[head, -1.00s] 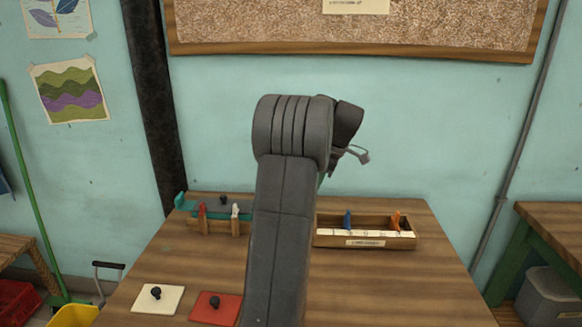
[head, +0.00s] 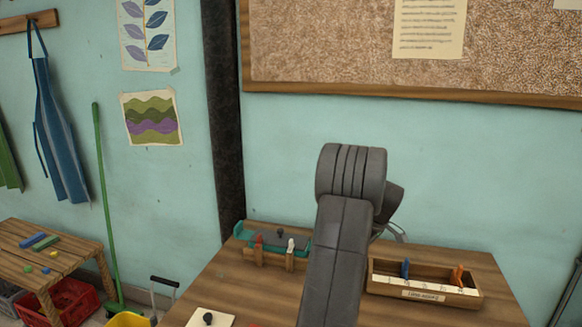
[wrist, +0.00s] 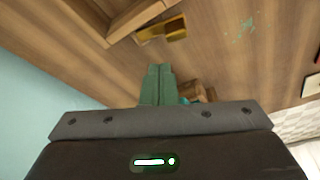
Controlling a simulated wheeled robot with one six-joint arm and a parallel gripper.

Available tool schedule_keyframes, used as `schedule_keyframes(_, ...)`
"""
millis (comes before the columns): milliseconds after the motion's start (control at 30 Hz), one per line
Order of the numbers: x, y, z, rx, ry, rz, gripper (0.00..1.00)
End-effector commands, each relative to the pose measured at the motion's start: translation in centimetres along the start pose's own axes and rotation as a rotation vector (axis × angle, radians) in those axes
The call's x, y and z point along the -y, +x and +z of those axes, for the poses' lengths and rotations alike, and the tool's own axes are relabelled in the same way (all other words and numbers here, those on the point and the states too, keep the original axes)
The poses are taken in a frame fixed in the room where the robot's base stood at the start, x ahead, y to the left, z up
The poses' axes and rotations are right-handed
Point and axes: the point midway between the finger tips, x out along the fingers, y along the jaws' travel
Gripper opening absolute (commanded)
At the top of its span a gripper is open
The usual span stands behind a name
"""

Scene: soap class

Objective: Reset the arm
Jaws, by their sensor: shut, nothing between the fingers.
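My arm (head: 340,245) rises grey and bent in the middle of the head view, in front of the table. My gripper (wrist: 159,68) shows in the wrist view as two greenish fingers pressed together, with nothing between them. In the head view it is mostly hidden behind the arm's dark wrist, with only a thin grey part showing to the right, above the table. It appears apart from the things on the table.
The wooden table (head: 225,285) holds a wooden tray (head: 425,295) with a blue and an orange piece, and a teal-and-wood fixture (head: 262,257). A white plate (head: 195,317) with a black knob lies at the front. A corkboard (head: 330,50) hangs behind.

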Motion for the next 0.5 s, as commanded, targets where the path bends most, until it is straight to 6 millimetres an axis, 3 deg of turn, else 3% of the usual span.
schedule_keyframes(500, -0.7, 2.1, -1.6, 0.013, 0.351, 0.117, 0.0)
